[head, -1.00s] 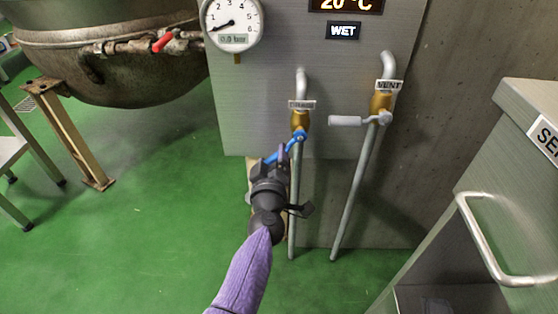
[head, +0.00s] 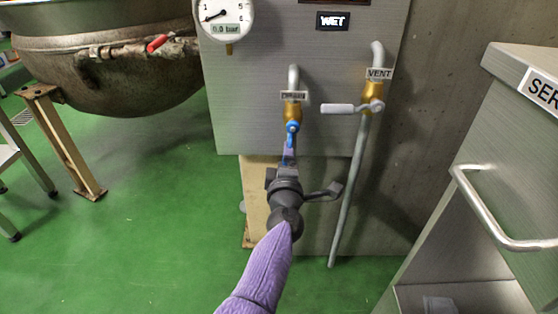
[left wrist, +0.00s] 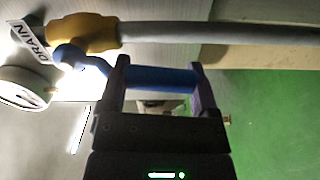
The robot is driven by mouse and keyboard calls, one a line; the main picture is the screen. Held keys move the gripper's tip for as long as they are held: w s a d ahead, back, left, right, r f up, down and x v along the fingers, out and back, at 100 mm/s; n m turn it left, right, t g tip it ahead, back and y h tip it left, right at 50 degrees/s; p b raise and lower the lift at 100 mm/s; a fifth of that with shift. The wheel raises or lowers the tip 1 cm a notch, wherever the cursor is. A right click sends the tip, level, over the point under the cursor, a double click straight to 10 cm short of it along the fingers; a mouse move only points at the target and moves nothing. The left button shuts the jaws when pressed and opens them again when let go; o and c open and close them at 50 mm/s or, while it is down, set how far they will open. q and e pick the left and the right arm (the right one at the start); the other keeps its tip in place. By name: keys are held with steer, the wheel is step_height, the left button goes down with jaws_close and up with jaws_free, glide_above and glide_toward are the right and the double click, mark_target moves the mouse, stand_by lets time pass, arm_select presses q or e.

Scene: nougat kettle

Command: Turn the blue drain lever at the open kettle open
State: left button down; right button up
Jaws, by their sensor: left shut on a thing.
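The blue drain lever (head: 292,128) sits on a brass valve (head: 292,111) under a small label on the grey panel. In the left wrist view the blue lever (left wrist: 158,77) lies between the fingers of my left gripper (left wrist: 158,80), and the label there reads DRAIN (left wrist: 30,38). My left gripper (head: 288,152) is shut on the lever's handle. In the head view the lever points down, roughly in line with the drain pipe, and my gripper hides its lower part. The open kettle (head: 115,65) is at the upper left. My right gripper is out of view.
A grey VENT lever (head: 338,109) on a brass valve is close to the right, with its pipe (head: 349,190) running down. A pressure gauge (head: 222,16) reads near zero. A cabinet with a handle (head: 500,215) stands at right.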

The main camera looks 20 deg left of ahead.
arm_select(q)
steer(key=shift+w+d+f+n, duration=0.1)
steer(key=shift+d+f+n, duration=0.1)
steer(key=shift+d+n, duration=0.5)
steer(key=shift+a, duration=0.1)
jaws_free()
steer(key=shift+r, duration=0.1)
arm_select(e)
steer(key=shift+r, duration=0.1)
arm_select(q)
steer(key=shift+r, duration=0.1)
steer(key=p+v, duration=0.6)
steer(key=v, duration=0.4)
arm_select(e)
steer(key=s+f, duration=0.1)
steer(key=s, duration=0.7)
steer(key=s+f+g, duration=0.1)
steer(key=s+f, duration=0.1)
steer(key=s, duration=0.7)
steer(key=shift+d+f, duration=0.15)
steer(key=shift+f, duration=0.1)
